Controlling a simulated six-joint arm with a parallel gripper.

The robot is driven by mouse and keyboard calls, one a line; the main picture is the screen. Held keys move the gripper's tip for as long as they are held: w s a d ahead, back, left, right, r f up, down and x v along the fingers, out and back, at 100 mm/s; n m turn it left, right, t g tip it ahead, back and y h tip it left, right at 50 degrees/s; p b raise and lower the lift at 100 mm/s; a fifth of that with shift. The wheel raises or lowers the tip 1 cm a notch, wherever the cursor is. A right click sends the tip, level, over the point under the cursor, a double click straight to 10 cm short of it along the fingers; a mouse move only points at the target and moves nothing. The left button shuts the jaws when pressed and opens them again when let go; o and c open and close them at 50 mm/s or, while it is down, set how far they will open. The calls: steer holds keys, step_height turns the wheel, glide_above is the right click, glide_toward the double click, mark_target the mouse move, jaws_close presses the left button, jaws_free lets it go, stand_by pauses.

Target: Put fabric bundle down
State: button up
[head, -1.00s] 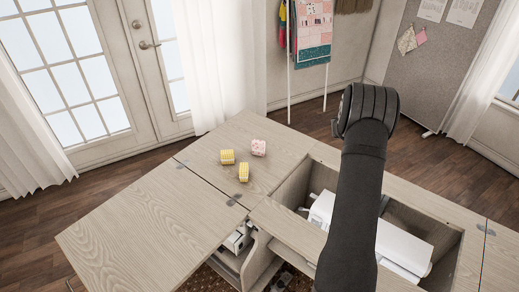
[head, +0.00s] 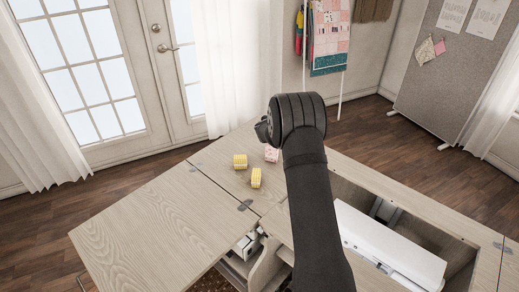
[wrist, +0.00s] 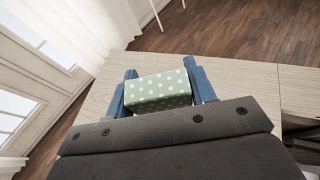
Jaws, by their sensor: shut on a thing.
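A green fabric bundle with white dots (wrist: 158,90) is held between the two blue fingers of my gripper (wrist: 160,88) in the wrist view. The fingers are shut on its two ends, and the wooden cabinet top (wrist: 235,77) shows beyond it. In the head view my arm covers the gripper and this bundle. Two yellow bundles, one (head: 240,161) beside the other (head: 256,178), and a pink bundle (head: 271,154) rest on the cabinet's left rear leaf, just left of my arm.
A white sewing machine (head: 385,243) sits in the recessed opening right of my arm. The front left leaf (head: 160,225) is bare. Below it is an open compartment (head: 245,262). A rack with quilts (head: 330,35) stands behind.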

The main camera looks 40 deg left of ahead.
steer(key=s+a+f, duration=0.1)
steer(key=a+f, duration=0.1)
steer(key=a, duration=0.1)
steer(key=s+a+f, duration=0.1)
steer(key=a+f, duration=0.1)
steer(key=a, duration=0.2)
steer(key=s+a+f, duration=0.1)
steer(key=a+f, duration=0.1)
steer(key=a, duration=0.1)
steer(key=shift+s+a+f, duration=0.2)
steer(key=shift+f, duration=2.1)
steer(key=shift+f, duration=0.15)
steer(key=o, duration=0.9)
steer(key=shift+o, duration=0.2)
steer(key=shift+s+d+r, duration=0.1)
steer(key=shift+s+r, duration=0.1)
steer(key=v, duration=1.1)
steer(key=shift+s+d+r, duration=0.15)
steer(key=shift+s, duration=0.05)
